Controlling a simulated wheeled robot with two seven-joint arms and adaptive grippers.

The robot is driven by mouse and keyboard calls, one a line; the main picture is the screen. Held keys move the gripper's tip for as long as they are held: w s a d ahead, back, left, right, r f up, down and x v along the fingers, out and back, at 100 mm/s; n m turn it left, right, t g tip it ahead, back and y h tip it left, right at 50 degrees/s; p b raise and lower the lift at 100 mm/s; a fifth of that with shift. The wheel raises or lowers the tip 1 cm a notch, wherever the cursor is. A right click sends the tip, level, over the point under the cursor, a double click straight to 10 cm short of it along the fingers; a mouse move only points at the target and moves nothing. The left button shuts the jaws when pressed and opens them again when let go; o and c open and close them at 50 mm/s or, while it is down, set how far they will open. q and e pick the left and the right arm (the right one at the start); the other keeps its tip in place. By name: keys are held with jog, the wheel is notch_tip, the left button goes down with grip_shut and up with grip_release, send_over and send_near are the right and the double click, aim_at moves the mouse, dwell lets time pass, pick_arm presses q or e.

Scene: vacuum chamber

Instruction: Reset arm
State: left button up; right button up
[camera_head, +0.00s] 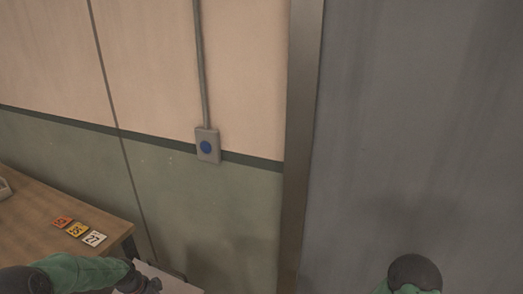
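My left arm comes in along the bottom left edge, with green and dark grey links. At its end is a dark part that looks like my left gripper (143,282), cut off by the bottom edge. Its fingers cannot be made out, so I cannot tell whether it is open or shut. My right arm shows only as a dark rounded joint and a bit of green at the bottom right. My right gripper is out of view.
A wooden table (40,222) at left bears orange, yellow and white number cards (78,230). A pale surface (170,280) lies beside my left gripper.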

pick_arm(q)
jog(key=s+d+f+n+h+b, duration=0.1)
jog(key=s+d+f+n+b, duration=0.1)
jog(key=s+d+f+n, duration=0.5)
jog(key=s+d+f+n+h+b, duration=0.1)
jog(key=s+d+f+n+b, duration=0.2)
jog(key=d+f, duration=0.65)
jog(key=s+d+f+n+g+b, duration=0.1)
jog(key=s+d+f+n, duration=0.4)
jog(key=s+d+n, duration=0.4)
jog(key=s+n, duration=0.2)
jog(key=s, duration=0.2)
jog(key=shift+d+f+n+g, duration=0.2)
jog(key=shift+d+n+g, duration=0.05)
jog(key=shift+n+g, duration=0.05)
